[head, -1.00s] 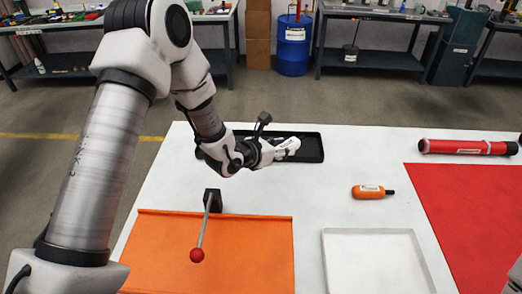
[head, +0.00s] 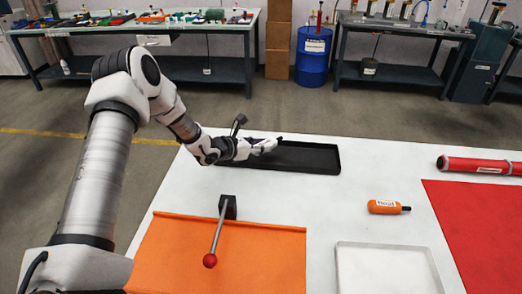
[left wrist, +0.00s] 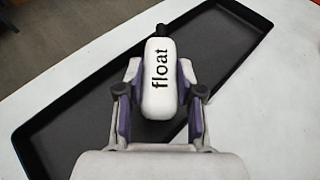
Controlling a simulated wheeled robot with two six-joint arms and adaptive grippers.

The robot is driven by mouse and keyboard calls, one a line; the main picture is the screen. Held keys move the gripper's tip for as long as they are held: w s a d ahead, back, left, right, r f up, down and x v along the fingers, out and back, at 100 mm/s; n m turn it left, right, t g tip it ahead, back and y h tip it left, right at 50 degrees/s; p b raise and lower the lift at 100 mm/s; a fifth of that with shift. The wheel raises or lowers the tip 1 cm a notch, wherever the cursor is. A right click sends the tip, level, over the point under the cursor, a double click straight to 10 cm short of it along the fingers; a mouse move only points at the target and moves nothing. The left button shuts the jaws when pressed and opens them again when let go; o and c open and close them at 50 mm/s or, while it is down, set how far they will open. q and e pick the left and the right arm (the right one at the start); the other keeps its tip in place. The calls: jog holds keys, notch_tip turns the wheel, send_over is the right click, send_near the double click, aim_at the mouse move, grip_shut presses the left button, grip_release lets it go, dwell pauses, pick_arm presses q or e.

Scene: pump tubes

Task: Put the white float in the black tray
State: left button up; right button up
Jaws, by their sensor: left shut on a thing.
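The white float (left wrist: 159,80), with "float" printed on it and a dark tip, is held between the fingers of my left gripper (left wrist: 160,108) in the left wrist view. In the head view my left gripper (head: 262,147) is at the left part of the black tray (head: 315,160), at the far side of the white table. The float is over the tray in the wrist view; I cannot tell whether it touches the tray floor. The tray floor (left wrist: 240,65) looks empty where it shows. My right gripper is not in view.
A lever with a red ball (head: 210,260) stands by the orange mat (head: 170,255). The table middle is clear.

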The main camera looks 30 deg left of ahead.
aim_at(260, 154)
pick_arm(q)
notch_tip(260, 154, down, 3)
jog(key=shift+s+r, duration=0.1)
jog(key=shift+f, duration=0.45)
jog(key=o, duration=0.9)
jog(key=shift+r, duration=0.25)
jog(key=p+v, duration=0.1)
jog(key=v, duration=1)
jog(key=shift+s+a+r+p, duration=0.1)
jog(key=shift+s+r+p, duration=0.1)
jog(key=shift+p, duration=0.2)
jog(key=shift+s, duration=0.2)
